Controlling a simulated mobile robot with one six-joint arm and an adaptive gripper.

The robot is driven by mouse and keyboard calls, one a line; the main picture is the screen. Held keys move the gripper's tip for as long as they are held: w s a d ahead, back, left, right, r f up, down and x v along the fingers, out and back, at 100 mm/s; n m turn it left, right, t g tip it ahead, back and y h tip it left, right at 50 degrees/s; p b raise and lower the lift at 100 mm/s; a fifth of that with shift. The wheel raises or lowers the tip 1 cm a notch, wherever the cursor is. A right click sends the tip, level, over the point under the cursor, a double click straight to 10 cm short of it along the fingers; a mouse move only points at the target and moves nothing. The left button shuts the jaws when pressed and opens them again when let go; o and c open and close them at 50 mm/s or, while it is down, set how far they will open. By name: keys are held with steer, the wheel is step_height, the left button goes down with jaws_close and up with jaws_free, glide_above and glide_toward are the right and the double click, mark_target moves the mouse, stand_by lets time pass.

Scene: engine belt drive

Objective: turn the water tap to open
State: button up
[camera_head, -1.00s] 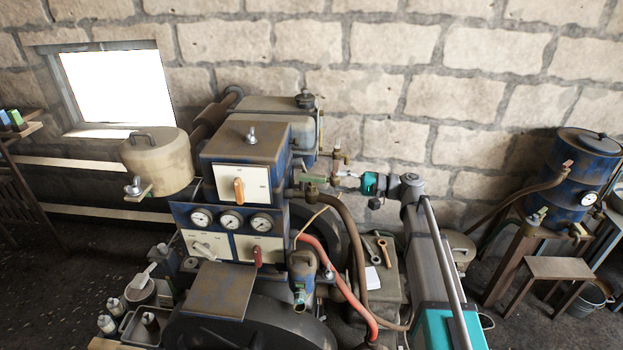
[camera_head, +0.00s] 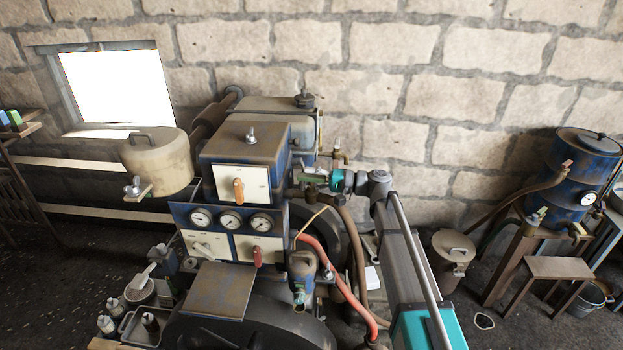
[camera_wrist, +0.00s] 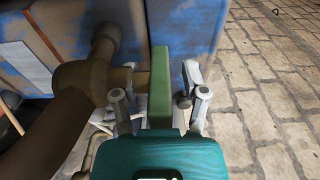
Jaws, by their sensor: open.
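The water tap shows in the wrist view as a brass pipe body (camera_wrist: 72,78) with a green bar handle (camera_wrist: 160,75). My gripper (camera_wrist: 158,98) is open, with one finger on each side of the green handle. Gaps show between the fingers and the handle, so it is not gripped. In the head view my gripper (camera_head: 322,178) is at the tap, on the right side of the engine, and largely covers the handle. Whether a finger touches the handle cannot be told there.
Hoses, including a red hose (camera_head: 340,285), hang below. A second brass tap (camera_head: 338,154) is above my gripper. The stone wall (camera_head: 470,110) is behind.

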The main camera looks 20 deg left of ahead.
jaws_close()
steer(key=shift+n+g, duration=0.4)
steer(key=shift+g, duration=0.5)
jaws_free()
steer(key=v, duration=1.2)
steer(key=shift+r, duration=0.2)
